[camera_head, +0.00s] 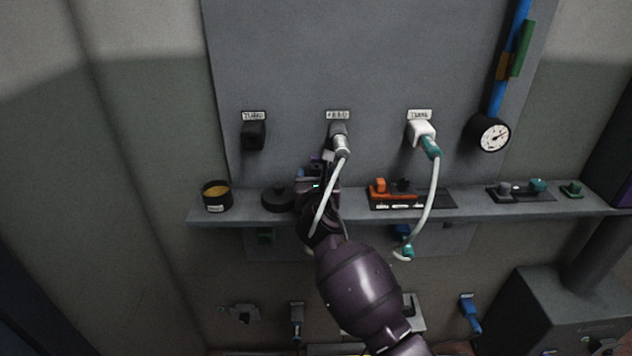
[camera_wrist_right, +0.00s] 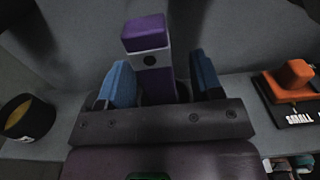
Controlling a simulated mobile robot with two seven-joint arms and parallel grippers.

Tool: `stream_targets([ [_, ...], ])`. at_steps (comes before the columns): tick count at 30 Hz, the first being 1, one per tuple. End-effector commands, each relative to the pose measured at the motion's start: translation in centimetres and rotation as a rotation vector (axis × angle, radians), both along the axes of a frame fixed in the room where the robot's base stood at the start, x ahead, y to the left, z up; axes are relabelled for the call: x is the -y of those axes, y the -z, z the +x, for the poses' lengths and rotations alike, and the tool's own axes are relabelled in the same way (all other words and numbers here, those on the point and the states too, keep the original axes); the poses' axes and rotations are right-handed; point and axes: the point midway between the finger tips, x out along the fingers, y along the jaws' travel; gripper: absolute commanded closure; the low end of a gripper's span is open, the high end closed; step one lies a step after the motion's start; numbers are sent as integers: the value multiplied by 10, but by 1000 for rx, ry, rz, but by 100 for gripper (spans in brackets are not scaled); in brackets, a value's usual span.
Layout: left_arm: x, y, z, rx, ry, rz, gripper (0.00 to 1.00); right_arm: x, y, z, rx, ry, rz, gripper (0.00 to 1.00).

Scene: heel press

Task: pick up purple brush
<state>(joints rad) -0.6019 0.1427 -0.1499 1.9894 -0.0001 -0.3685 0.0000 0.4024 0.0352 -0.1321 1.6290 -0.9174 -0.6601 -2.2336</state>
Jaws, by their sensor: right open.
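The purple brush (camera_wrist_right: 148,36) stands upright in the right wrist view, with a purple top block, a grey band with a dark hole, and a purple lower part. My right gripper (camera_wrist_right: 164,80) is open, with one blue fingertip on each side of the brush. Gaps show between the fingers and the brush, and its lower end is hidden behind the gripper body. In the head view my right gripper (camera_head: 316,172) is at the shelf, and only a small purple bit of the brush shows there. My left gripper is not in view.
The shelf (camera_head: 470,208) carries a dark tin (camera_head: 216,196), a round black lid (camera_head: 278,198), and an orange piece (camera_head: 380,188) on a black tray to the right. White cables (camera_head: 330,198) hang from wall sockets, one passing in front of my right gripper. A gauge (camera_head: 490,133) hangs farther right.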

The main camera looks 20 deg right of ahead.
Motion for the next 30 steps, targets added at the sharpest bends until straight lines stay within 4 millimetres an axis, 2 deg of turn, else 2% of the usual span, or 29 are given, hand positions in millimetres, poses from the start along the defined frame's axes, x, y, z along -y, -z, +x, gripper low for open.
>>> stream_targets([
  [6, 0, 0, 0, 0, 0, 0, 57, 0, -1, 1, 1, -1, 1, 40],
  [7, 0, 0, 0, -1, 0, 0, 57, 0, -1, 1, 1, -1, 1, 44],
  [17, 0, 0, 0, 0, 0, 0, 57, 0, 0, 1, 0, -1, 1, 94],
  [26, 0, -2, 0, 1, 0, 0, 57, 0, -3, 1, 2, -1, 0, 94],
  [30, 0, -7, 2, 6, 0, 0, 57, 0, -15, 1, 5, -2, 1, 94],
])
